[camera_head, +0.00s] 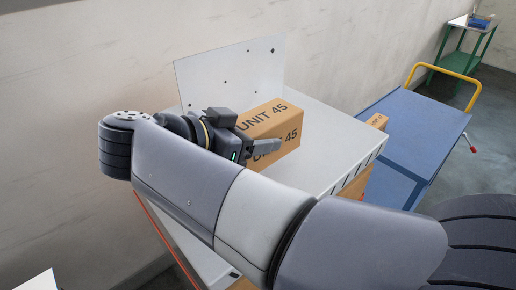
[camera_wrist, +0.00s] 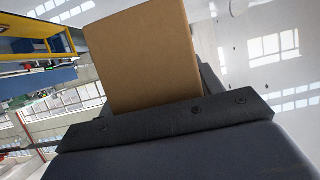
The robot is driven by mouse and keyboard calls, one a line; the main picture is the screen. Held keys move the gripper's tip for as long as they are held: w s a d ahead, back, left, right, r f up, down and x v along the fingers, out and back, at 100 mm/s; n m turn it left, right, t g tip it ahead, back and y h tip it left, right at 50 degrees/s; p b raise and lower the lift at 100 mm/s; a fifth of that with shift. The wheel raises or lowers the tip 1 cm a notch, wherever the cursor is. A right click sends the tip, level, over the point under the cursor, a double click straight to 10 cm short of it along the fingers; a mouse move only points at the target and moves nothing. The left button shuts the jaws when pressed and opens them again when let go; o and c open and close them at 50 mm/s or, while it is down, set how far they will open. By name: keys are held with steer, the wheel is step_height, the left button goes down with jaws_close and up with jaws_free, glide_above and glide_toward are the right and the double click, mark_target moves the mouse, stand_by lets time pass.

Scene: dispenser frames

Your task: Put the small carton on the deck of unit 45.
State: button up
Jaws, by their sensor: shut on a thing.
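The small carton (camera_head: 273,120) is a brown box with "UNIT 45" printed on its top and side in the head view. It is over the white deck (camera_head: 325,125), in front of an upright white panel (camera_head: 230,75). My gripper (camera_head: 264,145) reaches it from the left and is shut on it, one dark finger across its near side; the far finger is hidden. In the wrist view the carton (camera_wrist: 155,60) fills the middle, held at the dark jaw (camera_wrist: 190,115). Whether its underside touches the deck I cannot tell.
A blue cart (camera_head: 425,135) with a yellow handle stands right of the deck, with a brown box (camera_head: 377,121) partly showing there. A green-legged table (camera_head: 465,50) stands far back right. A wall is behind. The deck right of the carton is clear.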

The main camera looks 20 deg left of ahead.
steer(key=shift+f, duration=2.2)
steer(key=shift+f, duration=0.1)
steer(key=o, duration=1.3)
steer(key=shift+f, duration=0.1)
steer(key=shift+c, duration=0.2)
steer(key=shift+s+a+r, duration=0.1)
steer(key=shift+s+r, duration=0.15)
steer(key=v, duration=1.1)
steer(key=shift+s+a+b, duration=0.15)
steer(key=shift+a+b, duration=0.05)
steer(key=shift+b, duration=0.2)
